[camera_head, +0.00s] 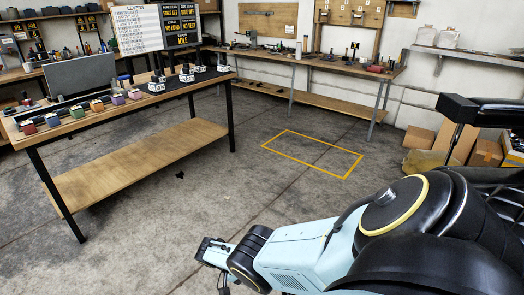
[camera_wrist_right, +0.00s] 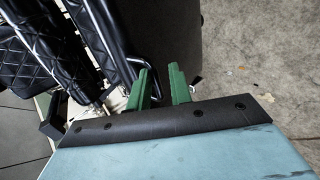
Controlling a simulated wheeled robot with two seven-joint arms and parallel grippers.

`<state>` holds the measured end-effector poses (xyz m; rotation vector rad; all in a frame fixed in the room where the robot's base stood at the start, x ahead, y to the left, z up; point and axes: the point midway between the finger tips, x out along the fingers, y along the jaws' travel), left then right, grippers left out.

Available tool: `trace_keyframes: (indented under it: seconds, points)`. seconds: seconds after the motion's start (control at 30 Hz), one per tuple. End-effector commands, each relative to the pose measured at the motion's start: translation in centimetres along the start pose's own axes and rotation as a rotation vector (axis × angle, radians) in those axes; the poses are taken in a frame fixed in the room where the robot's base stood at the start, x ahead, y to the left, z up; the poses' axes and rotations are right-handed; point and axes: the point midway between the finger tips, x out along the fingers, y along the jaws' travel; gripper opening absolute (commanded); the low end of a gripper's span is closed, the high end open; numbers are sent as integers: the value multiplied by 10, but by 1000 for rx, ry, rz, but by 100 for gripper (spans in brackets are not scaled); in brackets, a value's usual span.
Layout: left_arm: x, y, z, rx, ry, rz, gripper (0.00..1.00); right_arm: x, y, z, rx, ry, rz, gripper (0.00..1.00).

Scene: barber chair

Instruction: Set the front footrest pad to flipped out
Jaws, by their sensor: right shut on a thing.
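In the right wrist view my right gripper (camera_wrist_right: 161,88) has two green fingers. They stand slightly apart on a dark panel-like part (camera_wrist_right: 170,40) of the chair, which looks like the front footrest pad. A bent black bar (camera_wrist_right: 145,64) is beside the left finger. The contact itself is partly hidden. Black quilted chair padding (camera_wrist_right: 58,50) fills the upper left. The head view shows only part of the chair, with a black armrest (camera_head: 490,110) at the right edge. The footrest is not visible there. No arm comes in from the left in that view.
In the head view one of my arms crosses the lower right. A workbench (camera_head: 140,155) with colored blocks stands at left, another bench (camera_head: 310,65) at the back. Cardboard boxes (camera_head: 486,153) are at right. The floor around the yellow rectangle (camera_head: 312,152) is clear.

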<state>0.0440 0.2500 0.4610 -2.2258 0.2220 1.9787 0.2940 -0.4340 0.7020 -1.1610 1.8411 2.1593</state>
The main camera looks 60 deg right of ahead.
Motion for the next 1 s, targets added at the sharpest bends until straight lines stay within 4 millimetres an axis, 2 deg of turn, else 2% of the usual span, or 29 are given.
trace_keyframes:
  seconds: [0.03,0.27,0.3,0.37,0.83,1.0]
  points:
    - [2,0,1,0,-1,0,36,-4,-16,8,-13,2,-53,0]
    - [1,2,11,0,-16,3,36,-6,-17,7,-11,3,-58,0]
    - [1,3,14,0,-21,3,36,-6,-17,7,-11,4,-59,23]
    - [1,3,19,0,-28,4,36,-6,-17,7,-11,4,-59,31]
    - [0,4,15,0,-24,5,36,-10,-16,5,-10,6,-64,31]
    - [-1,3,11,0,-18,4,36,-29,-15,4,-9,8,-67,31]
